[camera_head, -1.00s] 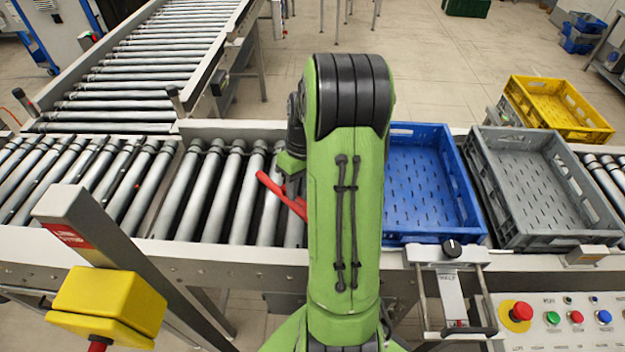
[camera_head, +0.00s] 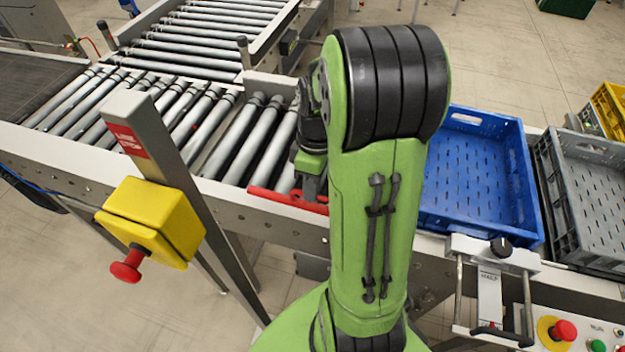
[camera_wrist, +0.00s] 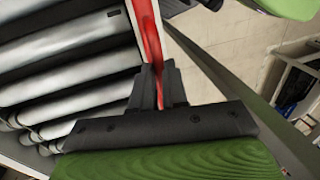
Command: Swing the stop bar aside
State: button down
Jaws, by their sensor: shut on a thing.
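The red stop bar (camera_head: 285,199) lies along the near edge of the roller conveyor in the head view, just left of my arm. Its right end is hidden behind my arm. In the wrist view the red bar (camera_wrist: 151,45) runs up from between the jaws. My gripper (camera_wrist: 159,88) is shut on the bar, one dark finger on each side. In the head view my gripper (camera_head: 312,188) shows only in part beside the green arm. A blue crate (camera_head: 535,190) stands on the conveyor right of my arm.
A grey crate (camera_head: 561,190) stands right of the blue one, with a yellow crate (camera_head: 609,112) behind. A yellow emergency stop box (camera_head: 160,215) on a post (camera_head: 165,155) stands at near left. The rollers (camera_head: 232,140) left of the bar are empty.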

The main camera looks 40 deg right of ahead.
jog(key=shift+s+a, duration=0.15)
jog(key=shift+a, duration=0.1)
dwell(0.3)
jog(key=c, duration=1.1)
grip_release()
jog(key=shift+s+a, duration=0.1)
jog(key=shift+c, duration=0.2)
notch_tip(320, 180, up, 16)
jog(key=w+d+p, duration=0.2)
jog(key=p, duration=0.2)
jog(key=shift+d+f+p, duration=0.25)
jog(key=shift+d+p, duration=0.05)
